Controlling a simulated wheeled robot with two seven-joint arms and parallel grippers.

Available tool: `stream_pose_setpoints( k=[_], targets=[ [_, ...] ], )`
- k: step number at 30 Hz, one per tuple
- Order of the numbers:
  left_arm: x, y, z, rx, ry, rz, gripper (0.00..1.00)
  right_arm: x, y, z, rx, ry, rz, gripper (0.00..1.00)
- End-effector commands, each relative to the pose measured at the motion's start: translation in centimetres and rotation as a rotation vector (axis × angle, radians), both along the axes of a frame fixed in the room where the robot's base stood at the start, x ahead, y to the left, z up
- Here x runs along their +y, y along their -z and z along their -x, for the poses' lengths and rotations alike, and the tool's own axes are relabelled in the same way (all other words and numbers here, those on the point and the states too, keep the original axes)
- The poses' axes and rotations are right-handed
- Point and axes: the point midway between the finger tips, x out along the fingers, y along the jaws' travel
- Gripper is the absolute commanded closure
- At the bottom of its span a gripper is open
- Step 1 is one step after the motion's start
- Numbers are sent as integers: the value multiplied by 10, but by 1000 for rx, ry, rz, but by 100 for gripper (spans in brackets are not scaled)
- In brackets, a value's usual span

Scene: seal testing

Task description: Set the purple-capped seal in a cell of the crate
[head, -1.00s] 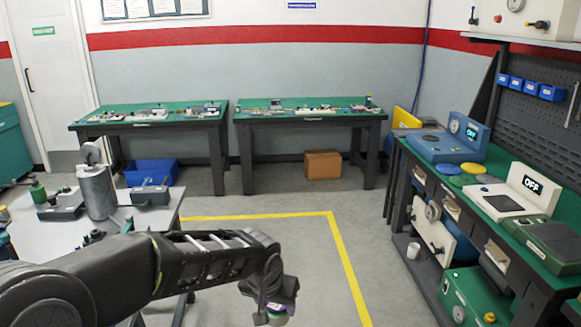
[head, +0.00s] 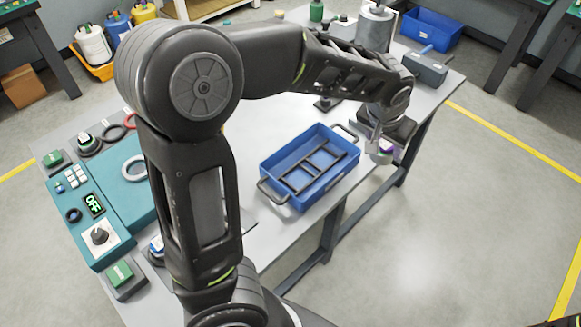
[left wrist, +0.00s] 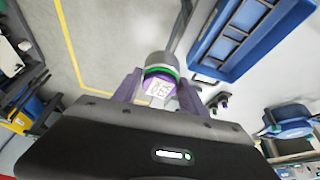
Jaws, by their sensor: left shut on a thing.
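The blue crate (head: 332,187) stands on the grey table, with a handle at each end and dark dividers making cells inside. It also shows at the top right of the left wrist view (left wrist: 222,68). My left gripper (head: 382,146) is beyond the crate's right side, over the table's right edge. It is shut on the purple-capped seal (left wrist: 160,88), which shows a grey metal end, a green band and a white label between the fingers. In the head view the seal (head: 380,158) is small and partly hidden by the gripper.
A metal cylinder (head: 376,28) and a grey block (head: 426,68) stand at the far end. The floor right of the table is clear.

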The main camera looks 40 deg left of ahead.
Motion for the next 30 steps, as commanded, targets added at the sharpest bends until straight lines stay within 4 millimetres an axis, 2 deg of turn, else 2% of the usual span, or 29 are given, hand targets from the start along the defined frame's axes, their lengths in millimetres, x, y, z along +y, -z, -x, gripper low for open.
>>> stream_pose_setpoints(
  k=[8,11,14,17,21,24,27,30],
  targets=[
    [1,0,0,-2,-3,1,100,0,1,0,0,0,0,64],
    [11,8,1,1,-25,4,100,0,7,-1,-1,0,-1,64],
    [33,22,4,3,-80,13,100,0,20,-2,-5,0,-2,64],
    [67,41,11,6,-164,20,100,1,39,-3,-9,-1,-5,64],
    [123,69,29,7,-308,22,100,2,66,-5,-17,-3,-10,64],
    [158,82,44,2,-401,15,100,3,82,-7,-21,-5,-12,64],
    [182,89,56,0,-467,7,100,3,90,-8,-24,-5,-15,64],
    [193,91,62,-1,-500,1,100,3,93,-8,-25,-5,-15,64]
  ],
)
